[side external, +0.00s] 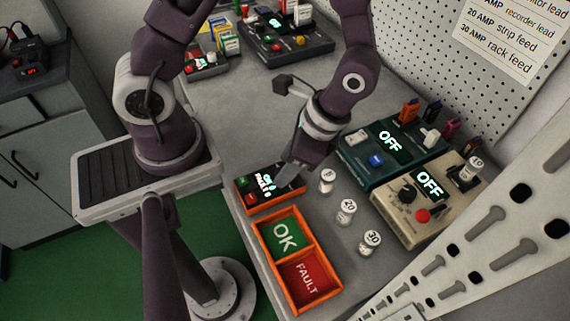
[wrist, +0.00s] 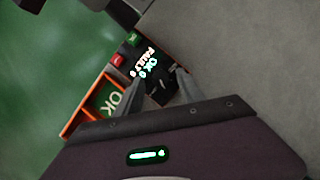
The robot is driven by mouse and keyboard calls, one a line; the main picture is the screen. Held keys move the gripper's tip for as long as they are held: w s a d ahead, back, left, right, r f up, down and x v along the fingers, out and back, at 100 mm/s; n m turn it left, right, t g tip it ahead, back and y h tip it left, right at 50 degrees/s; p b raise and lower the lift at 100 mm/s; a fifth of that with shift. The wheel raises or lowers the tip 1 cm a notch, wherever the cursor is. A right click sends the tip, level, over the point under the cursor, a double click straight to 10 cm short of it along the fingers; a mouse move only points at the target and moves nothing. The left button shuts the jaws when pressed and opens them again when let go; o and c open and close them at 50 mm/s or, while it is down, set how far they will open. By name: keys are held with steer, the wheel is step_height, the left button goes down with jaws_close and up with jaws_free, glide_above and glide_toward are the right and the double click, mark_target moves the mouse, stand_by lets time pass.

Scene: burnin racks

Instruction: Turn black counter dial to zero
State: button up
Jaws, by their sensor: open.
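The tally counter (side external: 262,200) is a low black box with an orange edge, a green button, a red button and a lit display reading OK and FAULT. In the wrist view its display (wrist: 147,64) is lit, but the digits are too small to read surely. My gripper (side external: 288,176) points down at the counter's right end; its open fingers (wrist: 159,78) straddle that end in the wrist view. A dark shape between the fingers may be the black dial; its pointer and any contact cannot be made out.
An orange tray (side external: 262,248) with green OK and red FAULT bins adjoins the counter. Several white-capped cylinders (side external: 347,208) stand to the right. A teal unit (side external: 378,158) and a beige unit (side external: 418,220) with its own black knob (side external: 407,194) both read OFF.

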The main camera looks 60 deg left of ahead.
steer(key=v, duration=0.5)
steer(key=shift+w+d+r, duration=0.1)
steer(key=shift+w+r, duration=0.05)
steer(key=shift+r, duration=0.3)
step_height(320, 180, up, 9)
steer(key=n+t+h, duration=0.1)
steer(key=n+t, duration=0.2)
steer(key=t, duration=0.1)
glide_above(298, 179)
steer(key=a, duration=0.4)
steer(key=s+a+r+n+t+h, duration=0.1)
steer(key=s+a+r+n+t, duration=0.1)
steer(key=s+r+n+t, duration=0.2)
step_height(298, 179, up, 4)
steer(key=shift+s+f+n+t+h, duration=0.2)
steer(key=shift+s+n+t+h, duration=0.15)
steer(key=shift+s+t, duration=0.45)
